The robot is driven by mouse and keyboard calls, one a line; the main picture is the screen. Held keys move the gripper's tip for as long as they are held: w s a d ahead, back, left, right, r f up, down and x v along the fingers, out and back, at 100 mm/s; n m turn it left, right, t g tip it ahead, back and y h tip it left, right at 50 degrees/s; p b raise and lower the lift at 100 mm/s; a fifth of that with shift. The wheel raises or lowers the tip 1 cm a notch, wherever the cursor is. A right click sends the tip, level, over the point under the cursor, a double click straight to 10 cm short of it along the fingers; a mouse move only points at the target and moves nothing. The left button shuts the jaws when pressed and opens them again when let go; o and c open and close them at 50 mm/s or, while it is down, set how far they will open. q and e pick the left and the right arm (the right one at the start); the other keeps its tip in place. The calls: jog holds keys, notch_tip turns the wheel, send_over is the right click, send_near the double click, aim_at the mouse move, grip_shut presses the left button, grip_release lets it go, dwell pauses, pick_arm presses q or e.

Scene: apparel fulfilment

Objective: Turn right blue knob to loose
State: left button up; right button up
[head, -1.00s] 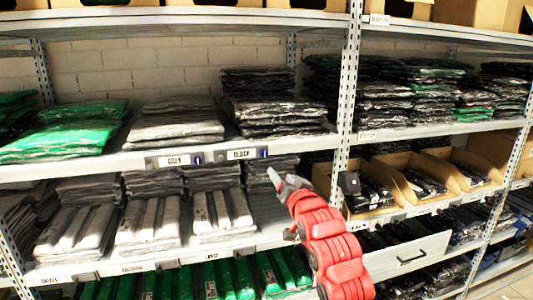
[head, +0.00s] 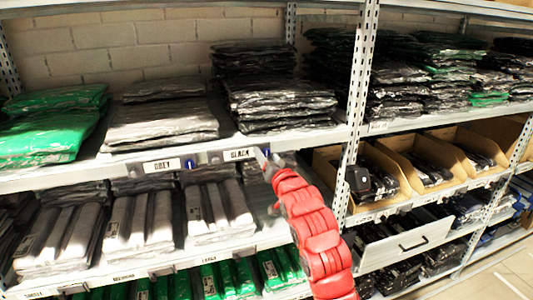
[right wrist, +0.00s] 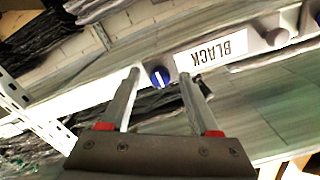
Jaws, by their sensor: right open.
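The right blue knob (right wrist: 160,77) is on the shelf edge beside the BLACK label (right wrist: 213,52). It is round, with a white line on its face. In the right wrist view my open right gripper has its two fingers on either side of the knob; I cannot tell whether they touch it. In the head view my right gripper (head: 267,158) is at the shelf edge, just right of the BLACK label, and hides this knob. Another blue knob (head: 190,163) sits right of the GREY label (head: 161,166). My left gripper is not in view.
A grey knob (right wrist: 277,37) sits on the other side of the BLACK label. Folded black garments (head: 280,108) lie on the shelf above. A perforated upright post (head: 357,105) and cardboard bins (head: 330,172) stand right of my right gripper.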

jog(key=shift+s+r, duration=0.1)
jog(key=shift+s, duration=0.1)
jog(key=shift+c, duration=1.8)
jog(key=shift+w, duration=0.1)
grip_shut()
